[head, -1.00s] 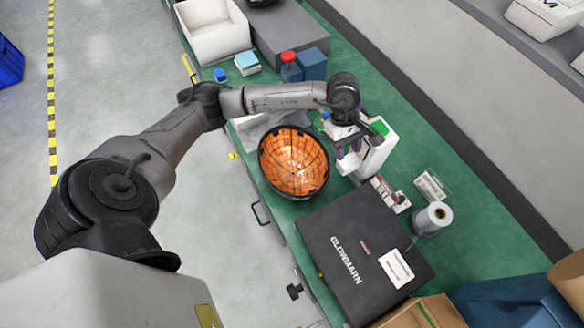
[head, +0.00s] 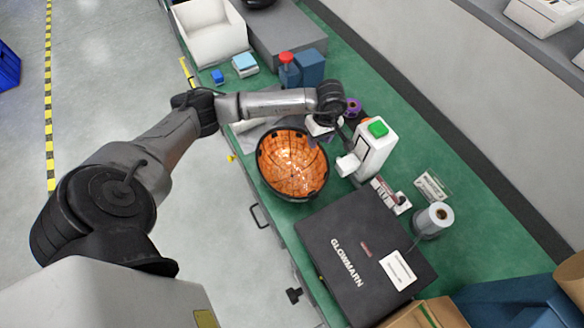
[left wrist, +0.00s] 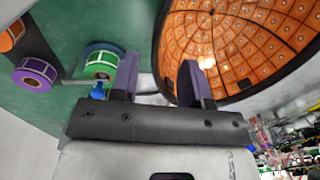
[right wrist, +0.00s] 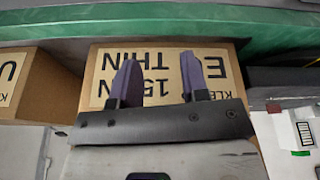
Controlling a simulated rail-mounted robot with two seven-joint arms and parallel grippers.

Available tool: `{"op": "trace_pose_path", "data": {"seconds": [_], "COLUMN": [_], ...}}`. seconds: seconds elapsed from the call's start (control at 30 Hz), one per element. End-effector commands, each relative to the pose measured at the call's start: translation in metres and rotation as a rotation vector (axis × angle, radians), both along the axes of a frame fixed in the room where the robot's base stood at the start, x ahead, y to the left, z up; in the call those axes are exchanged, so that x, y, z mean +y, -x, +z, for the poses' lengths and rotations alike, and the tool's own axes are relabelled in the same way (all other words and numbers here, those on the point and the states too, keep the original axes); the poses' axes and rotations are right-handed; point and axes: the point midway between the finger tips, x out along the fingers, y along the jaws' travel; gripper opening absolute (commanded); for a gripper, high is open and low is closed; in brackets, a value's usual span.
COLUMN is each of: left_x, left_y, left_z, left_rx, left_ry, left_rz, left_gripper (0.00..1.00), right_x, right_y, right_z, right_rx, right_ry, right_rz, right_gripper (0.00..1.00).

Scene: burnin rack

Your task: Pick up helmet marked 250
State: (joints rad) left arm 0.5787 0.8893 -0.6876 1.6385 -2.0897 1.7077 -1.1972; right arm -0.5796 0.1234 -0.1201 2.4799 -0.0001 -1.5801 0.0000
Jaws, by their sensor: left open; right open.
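A black bowl-shaped shell with an orange tiled inside, seemingly the helmet (head: 293,165), lies with its hollow side up on the green bench in the head view. No 250 mark can be read on it. My left gripper (head: 318,138) is over its upper right rim, partly hidden by its own wrist. In the left wrist view the left gripper (left wrist: 158,78) is open and empty, with its right finger overlapping the rim of the helmet (left wrist: 245,45). My right gripper (right wrist: 156,78) is open and empty in front of a cardboard box; it does not show in the head view.
A white device with a green top (head: 374,148) stands close right of the helmet. A black GLOWMARN case (head: 340,235) lies below it. Label rolls (left wrist: 36,75) lie near the left gripper. The cardboard box (right wrist: 150,60) fills the right wrist view's middle.

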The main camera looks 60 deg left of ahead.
Motion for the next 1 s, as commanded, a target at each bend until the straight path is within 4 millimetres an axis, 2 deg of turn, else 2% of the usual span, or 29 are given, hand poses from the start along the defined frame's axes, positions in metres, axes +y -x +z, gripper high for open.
{"op": "trace_pose_path", "data": {"seconds": [0.13,0.5,0.83,1.0], "left_x": [-0.001,-0.003,-0.003,-0.003], "left_y": [0.001,0.005,0.005,0.005], "left_z": [-0.008,-0.050,-0.053,-0.053], "left_rx": [0.000,0.001,-0.001,-0.001], "left_ry": [0.001,0.001,0.000,0.000], "left_rz": [0.000,0.001,0.000,0.000], "left_gripper": [0.43,0.43,0.43,0.27], "right_x": [0.001,0.002,0.001,0.000], "right_y": [0.000,0.000,0.000,0.000], "right_z": [0.000,0.001,0.000,0.000], "right_rx": [0.000,0.000,0.001,0.001], "right_ry": [-0.003,-0.008,-0.005,0.001], "right_rz": [-0.002,-0.006,-0.004,0.001], "right_gripper": [0.41,0.41,0.41,0.41]}}
